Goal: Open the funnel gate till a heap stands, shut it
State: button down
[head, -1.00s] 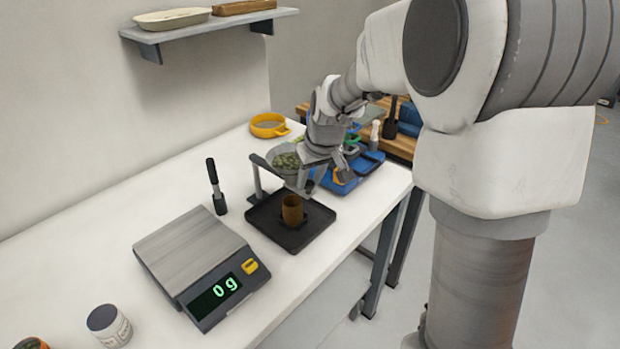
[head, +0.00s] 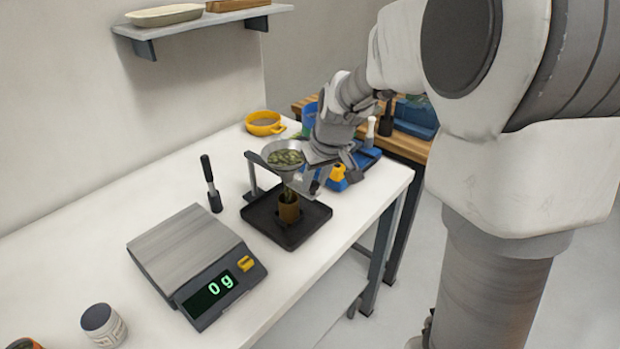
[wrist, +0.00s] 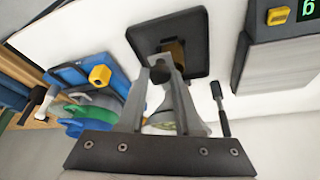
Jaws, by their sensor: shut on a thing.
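The metal funnel (head: 297,163) hangs from a small stand (head: 252,176) and holds green pieces. A brown cup (head: 289,209) stands under it on a black tray (head: 262,222). Greenish material shows in a narrow stream between funnel spout and cup. How full the cup is I cannot tell. My gripper (head: 308,184) is at the right of the funnel's lower part, shut on the gate, whose handle is mostly hidden by the fingers. In the wrist view, the fingertips (wrist: 167,66) are close together in front of the cup (wrist: 177,49), with the funnel (wrist: 188,118) behind the fingers.
A yellow sieve (head: 264,123) is behind. A blue tray with tools (head: 366,158) lies right of my gripper. A jar (head: 102,325) stands front left.

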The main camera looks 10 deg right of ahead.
jog(key=c, duration=0.6)
grip_release()
jog(key=p+v, duration=0.1)
jog(key=v, duration=1.6)
jog(key=shift+s+d+r+p, duration=0.1)
jog(key=shift+s+r+p, duration=0.1)
jog(key=shift+p, duration=0.1)
jog(key=s+f+m, duration=0.1)
jog(key=s+f, duration=0.1)
jog(key=s, duration=0.4)
jog(key=s+a+f+t, duration=0.1)
jog(key=s, duration=0.5)
jog(key=s+a+f+m+h, duration=0.1)
jog(key=s+f, duration=0.1)
jog(key=s, duration=0.4)
jog(key=shift+s+a+f+m, duration=0.2)
jog(key=shift+s+f+m, duration=0.1)
jog(key=shift+s, duration=0.1)
